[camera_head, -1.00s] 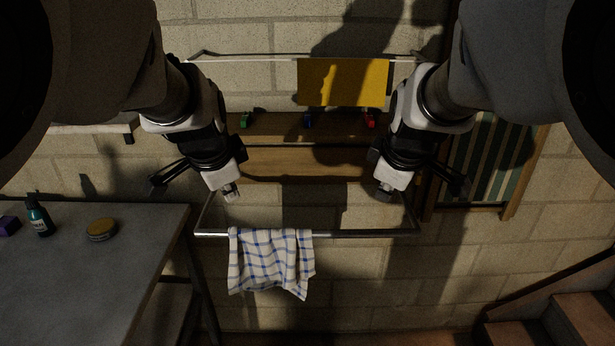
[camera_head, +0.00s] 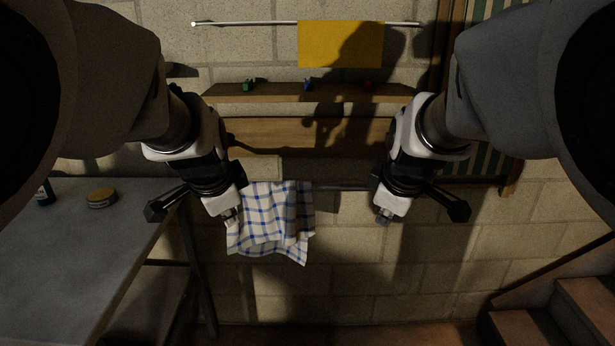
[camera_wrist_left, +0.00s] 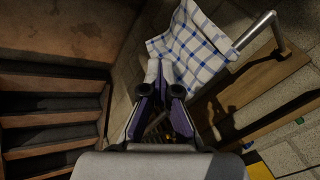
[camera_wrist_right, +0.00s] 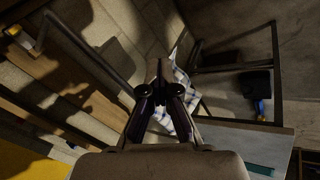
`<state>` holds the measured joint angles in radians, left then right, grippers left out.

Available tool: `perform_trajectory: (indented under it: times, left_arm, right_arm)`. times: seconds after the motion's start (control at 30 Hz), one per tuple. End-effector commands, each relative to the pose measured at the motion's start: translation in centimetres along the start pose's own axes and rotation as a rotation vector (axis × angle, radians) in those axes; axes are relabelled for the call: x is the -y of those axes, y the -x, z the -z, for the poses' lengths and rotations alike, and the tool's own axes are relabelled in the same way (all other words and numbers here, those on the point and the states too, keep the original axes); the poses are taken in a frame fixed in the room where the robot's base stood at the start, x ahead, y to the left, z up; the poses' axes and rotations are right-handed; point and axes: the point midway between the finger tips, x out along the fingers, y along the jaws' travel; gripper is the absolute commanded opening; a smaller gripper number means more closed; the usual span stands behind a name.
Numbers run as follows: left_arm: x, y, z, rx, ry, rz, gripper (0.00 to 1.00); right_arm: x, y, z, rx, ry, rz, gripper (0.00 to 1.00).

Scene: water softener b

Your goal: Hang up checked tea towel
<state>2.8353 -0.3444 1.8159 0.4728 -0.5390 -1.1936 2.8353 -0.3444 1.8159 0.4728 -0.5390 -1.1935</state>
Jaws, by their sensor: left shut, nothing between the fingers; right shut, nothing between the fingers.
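The white and blue checked tea towel (camera_head: 270,222) hangs draped over the lower metal rail (camera_head: 345,187), toward its left part. It also shows in the left wrist view (camera_wrist_left: 198,45) and partly behind the fingers in the right wrist view (camera_wrist_right: 182,122). My left gripper (camera_head: 231,218) is shut and empty, overlapping the towel's left edge in the head view; I cannot tell whether it touches. My right gripper (camera_head: 383,217) is shut and empty, right of the towel and apart from it.
A yellow cloth (camera_head: 340,44) hangs on the upper rail (camera_head: 240,23). A wooden shelf (camera_head: 290,95) with small coloured items sits between the rails. A grey table (camera_head: 85,240) with a round tin (camera_head: 101,198) stands left; stairs (camera_head: 575,300) are lower right.

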Motion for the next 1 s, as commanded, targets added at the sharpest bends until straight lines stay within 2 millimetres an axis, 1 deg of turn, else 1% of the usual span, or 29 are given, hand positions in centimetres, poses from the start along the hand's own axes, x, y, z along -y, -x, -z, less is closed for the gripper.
perform_trajectory:
  times: [0.03, 0.3, 0.33, 0.37, 0.4, 0.43, 1.0]
  left_arm:
    - [-0.17, -0.37, -0.10, 0.000, 0.000, 0.000, 0.00]
    - [-0.13, -0.28, -0.07, 0.000, 0.000, 0.000, 0.00]
    - [-0.13, -0.28, -0.07, 0.000, 0.000, 0.000, 0.09]
    - [-0.13, -0.28, -0.08, 0.000, 0.000, 0.000, 0.19]
    - [-0.13, -0.28, -0.08, 0.000, 0.000, 0.000, 0.33]
    - [-0.13, -0.28, -0.08, 0.000, 0.000, 0.000, 0.42]
    - [-0.13, -0.28, -0.08, 0.000, 0.000, 0.000, 0.42]
  right_arm:
    - [0.17, -0.37, -0.10, 0.000, 0.000, 0.000, 0.00]
    - [0.13, -0.28, -0.07, 0.000, 0.000, 0.000, 0.00]
    - [0.13, -0.28, -0.07, 0.000, 0.000, 0.000, 0.09]
    - [0.13, -0.28, -0.07, 0.000, 0.000, 0.000, 0.19]
    - [0.13, -0.28, -0.08, 0.000, 0.000, 0.000, 0.33]
    - [0.13, -0.28, -0.08, 0.000, 0.000, 0.000, 0.42]
    - [0.13, -0.28, -0.08, 0.000, 0.000, 0.000, 0.42]
